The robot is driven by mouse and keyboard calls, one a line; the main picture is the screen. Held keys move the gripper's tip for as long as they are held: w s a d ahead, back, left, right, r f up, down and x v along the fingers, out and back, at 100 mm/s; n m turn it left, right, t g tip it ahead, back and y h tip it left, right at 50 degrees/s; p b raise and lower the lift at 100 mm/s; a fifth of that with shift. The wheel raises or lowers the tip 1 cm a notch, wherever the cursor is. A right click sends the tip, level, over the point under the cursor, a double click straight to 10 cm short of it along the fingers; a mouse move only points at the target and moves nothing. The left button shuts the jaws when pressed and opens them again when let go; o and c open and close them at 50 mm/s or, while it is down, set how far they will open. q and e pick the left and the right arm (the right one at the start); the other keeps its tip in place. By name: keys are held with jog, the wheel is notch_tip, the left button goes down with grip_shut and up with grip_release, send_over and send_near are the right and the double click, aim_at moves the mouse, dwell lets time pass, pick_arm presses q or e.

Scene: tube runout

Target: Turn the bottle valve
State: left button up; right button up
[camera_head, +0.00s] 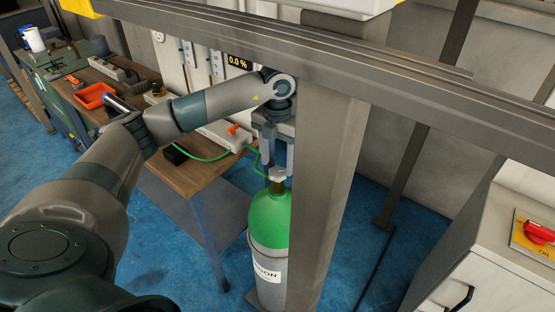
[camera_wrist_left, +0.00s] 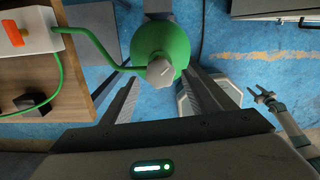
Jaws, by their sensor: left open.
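The gas bottle (camera_head: 268,218) stands upright beside a steel post, with a green shoulder and a grey, labelled body. Its pale valve knob (camera_head: 277,174) sits on top. My left gripper (camera_head: 277,163) points down over the knob, fingers apart. In the left wrist view, the knob (camera_wrist_left: 161,72) shows over the green bottle top (camera_wrist_left: 150,45), between the directions of the two open fingers; I cannot tell whether they touch it. A green hose (camera_wrist_left: 95,45) joins the bottle near the valve. My right gripper (camera_wrist_left: 261,96) shows small in the left wrist view, empty, fingers apart.
A wooden bench (camera_head: 187,178) left of the bottle holds a white box with an orange switch (camera_head: 232,129), an orange tray (camera_head: 95,96) and tools. A steel post (camera_head: 325,200) stands close right of the bottle, under a long beam. A cabinet (camera_head: 470,265) is at right.

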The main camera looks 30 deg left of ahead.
pick_arm(q)
jog(key=shift+f, duration=0.1)
jog(key=shift+f+b, duration=0.8)
jog(key=shift+f, duration=0.15)
jog(key=c, duration=0.7)
jog(key=shift+o, duration=0.2)
